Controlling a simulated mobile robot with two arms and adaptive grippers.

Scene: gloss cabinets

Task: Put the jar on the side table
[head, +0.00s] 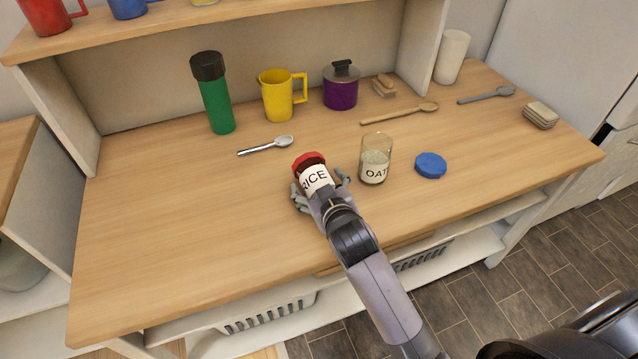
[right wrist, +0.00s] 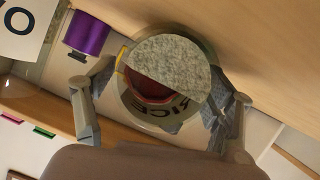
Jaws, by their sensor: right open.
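A jar labelled RICE (head: 314,179) with a red lid is on the wooden worktop (head: 200,260), near its middle. My right gripper (head: 322,186) is open, its fingers on either side of this jar. In the right wrist view the RICE jar (right wrist: 165,75) fills the space between the open fingers (right wrist: 160,105); I cannot tell if they touch it. A second, lidless glass jar with an OAT label (head: 375,160) stands just right of the gripper. A blue lid (head: 431,165) lies beside it. My left gripper is not in view. I cannot tell surely which surface is the side table.
Behind are a green bottle (head: 216,100), a yellow mug (head: 280,95), a purple pot (head: 341,88), a metal spoon (head: 265,146) and a wooden spoon (head: 400,113). Another wooden-topped unit (head: 14,165) stands at far left. The worktop's left front is clear.

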